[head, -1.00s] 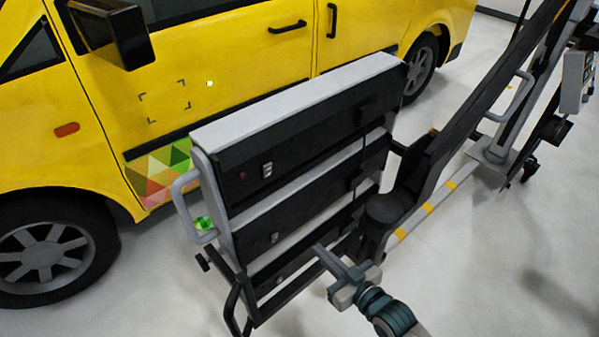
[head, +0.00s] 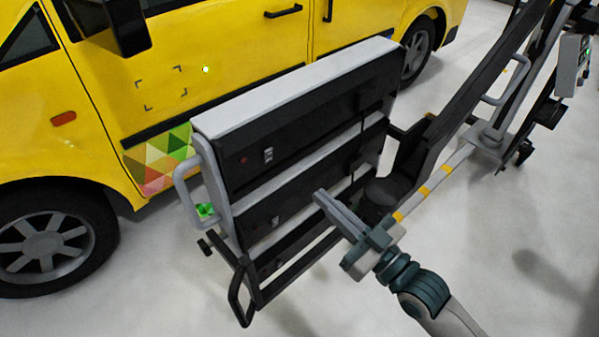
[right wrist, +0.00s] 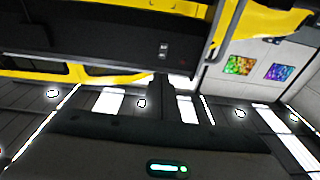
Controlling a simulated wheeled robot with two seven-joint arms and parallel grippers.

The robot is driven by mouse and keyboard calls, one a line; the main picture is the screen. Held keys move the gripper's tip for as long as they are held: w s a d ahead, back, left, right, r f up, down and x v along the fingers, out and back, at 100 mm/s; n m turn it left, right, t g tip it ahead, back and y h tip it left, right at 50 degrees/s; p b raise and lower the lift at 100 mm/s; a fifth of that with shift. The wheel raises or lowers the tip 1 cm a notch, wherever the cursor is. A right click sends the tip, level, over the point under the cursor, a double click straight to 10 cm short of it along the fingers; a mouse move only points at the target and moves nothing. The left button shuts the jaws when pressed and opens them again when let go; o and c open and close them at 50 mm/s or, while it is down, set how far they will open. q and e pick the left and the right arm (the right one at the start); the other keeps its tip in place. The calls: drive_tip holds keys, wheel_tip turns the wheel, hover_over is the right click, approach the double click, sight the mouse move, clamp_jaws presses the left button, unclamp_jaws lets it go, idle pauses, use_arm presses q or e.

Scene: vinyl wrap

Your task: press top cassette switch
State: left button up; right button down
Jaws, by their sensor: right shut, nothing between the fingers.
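The top cassette (head: 320,115) is a long black box with a pale top, uppermost in a stack on a stand. Its switch (head: 268,155) is a small light-framed rocker near the left end, beside a red lamp (head: 243,160). My right gripper (head: 319,196) is shut and empty, in front of the stack, to the right of and lower than the switch in the head view. It looks apart from the cassettes. In the right wrist view, a switch (right wrist: 163,50) shows on a dark cassette face beyond the fingers (right wrist: 159,86). My left gripper is not in view.
The middle cassette (head: 300,208) and its switch (head: 275,221) are below. A grey side handle (head: 182,195) sticks out at the left. A yellow van (head: 230,60) stands behind. A dark slanted arm (head: 470,90) rises at the right. The floor (head: 540,230) is clear at lower right.

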drive_tip(key=p, duration=0.2)
approach(271, 150)
drive_tip(key=p+x, duration=0.1)
drive_tip(key=x, duration=0.5)
drive_tip(key=shift+w+p, duration=0.15)
drive_tip(key=shift+p, duration=0.15)
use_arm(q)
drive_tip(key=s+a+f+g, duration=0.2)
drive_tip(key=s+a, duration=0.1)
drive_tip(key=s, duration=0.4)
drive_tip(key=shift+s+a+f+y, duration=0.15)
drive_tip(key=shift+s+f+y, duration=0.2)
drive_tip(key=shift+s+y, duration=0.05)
use_arm(e)
drive_tip(key=shift+a, duration=0.1)
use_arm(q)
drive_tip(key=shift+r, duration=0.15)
